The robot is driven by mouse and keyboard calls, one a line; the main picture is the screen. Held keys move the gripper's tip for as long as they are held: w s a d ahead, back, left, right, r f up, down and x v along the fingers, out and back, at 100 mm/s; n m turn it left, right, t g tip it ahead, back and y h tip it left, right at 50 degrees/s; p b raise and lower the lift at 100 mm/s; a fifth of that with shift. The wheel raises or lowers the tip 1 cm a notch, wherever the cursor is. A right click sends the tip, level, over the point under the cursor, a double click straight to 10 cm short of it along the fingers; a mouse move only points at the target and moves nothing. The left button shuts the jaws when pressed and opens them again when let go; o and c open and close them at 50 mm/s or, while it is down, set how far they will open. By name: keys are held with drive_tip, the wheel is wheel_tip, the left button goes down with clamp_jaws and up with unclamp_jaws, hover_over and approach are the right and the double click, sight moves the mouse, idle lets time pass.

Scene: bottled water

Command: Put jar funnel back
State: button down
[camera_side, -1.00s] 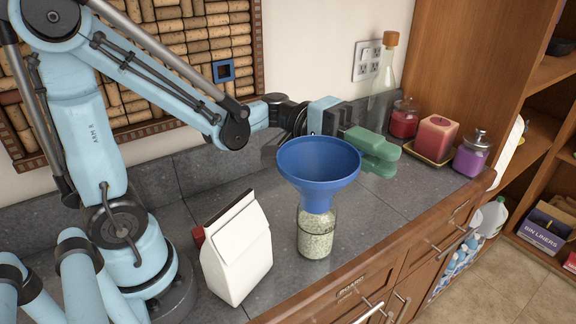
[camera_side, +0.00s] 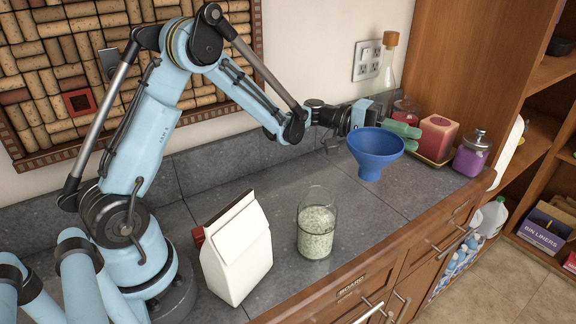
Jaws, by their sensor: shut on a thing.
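The blue jar funnel (camera_side: 375,148) is upright, wide mouth up, at the middle right of the counter. My gripper (camera_side: 400,131), with green fingers, is shut on the funnel's far rim; the contact is partly hidden behind the funnel. The spout's lower end is at or just above the counter; I cannot tell if it touches. The glass jar (camera_side: 317,226) stands open to the left and nearer the camera, partly filled with pale green grains. The funnel is clear of the jar.
A white paper bag (camera_side: 238,252) stands left of the jar. The counter between jar and funnel is clear.

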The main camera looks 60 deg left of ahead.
drive_tip(key=shift+n+t+y, duration=0.4)
drive_tip(key=shift+n+t, duration=0.1)
drive_tip(key=shift+t, duration=0.3)
drive_tip(key=shift+w+a+f, duration=0.7)
drive_tip(key=shift+w+f, duration=0.1)
drive_tip(key=shift+f, duration=1.75)
drive_tip(key=shift+w+a+f, duration=0.65)
drive_tip(key=shift+w+f, duration=0.15)
drive_tip(key=shift+f, duration=1.7)
drive_tip(key=shift+w+a+f, duration=0.7)
drive_tip(key=shift+w+f, duration=0.1)
drive_tip(key=shift+f, duration=1.75)
drive_tip(key=c, duration=1.1)
unclamp_jaws()
drive_tip(key=shift+f, duration=0.15)
drive_tip(key=v, duration=0.7)
drive_tip(key=shift+s+a, duration=0.1)
drive_tip(key=shift+a, duration=0.1)
